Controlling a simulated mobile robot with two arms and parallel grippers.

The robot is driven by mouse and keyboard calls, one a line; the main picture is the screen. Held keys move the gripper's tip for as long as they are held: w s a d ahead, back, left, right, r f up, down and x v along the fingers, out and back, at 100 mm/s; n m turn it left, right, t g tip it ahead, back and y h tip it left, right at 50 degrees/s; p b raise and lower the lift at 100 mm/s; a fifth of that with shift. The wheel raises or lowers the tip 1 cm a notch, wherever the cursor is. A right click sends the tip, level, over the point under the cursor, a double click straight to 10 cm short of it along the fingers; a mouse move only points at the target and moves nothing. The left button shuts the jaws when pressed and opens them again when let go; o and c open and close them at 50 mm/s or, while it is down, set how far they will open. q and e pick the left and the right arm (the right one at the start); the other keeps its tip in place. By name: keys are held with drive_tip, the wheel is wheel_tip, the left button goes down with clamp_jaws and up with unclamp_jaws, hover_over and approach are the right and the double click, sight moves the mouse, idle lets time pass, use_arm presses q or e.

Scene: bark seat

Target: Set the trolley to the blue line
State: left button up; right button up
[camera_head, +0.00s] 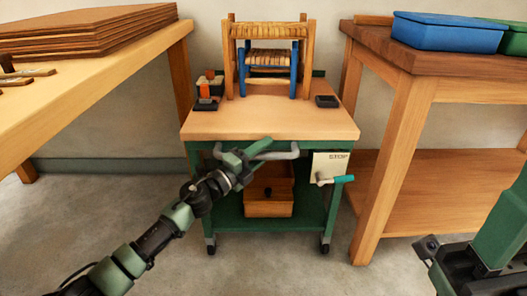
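The trolley (325,127) has a wooden top and a green frame on castors. It stands between two benches against the wall. A grey bar handle (287,154) runs along its front. My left gripper (256,151) is at the left and middle part of this handle and covers some of it. Whether its fingers are closed on the bar is unclear. No blue line shows on the visible floor. Part of my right arm shows at lower right; its fingertips cannot be made out.
A small wooden seat frame with blue parts (270,55) stands on the trolley, with black trays (327,101) and a caddy (210,87). A wooden box (268,208) is on the lower shelf. Benches flank closely left (110,85) and right (398,150). The front floor (270,275) is clear.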

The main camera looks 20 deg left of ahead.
use_arm(q)
clamp_jaws()
idle(1.2)
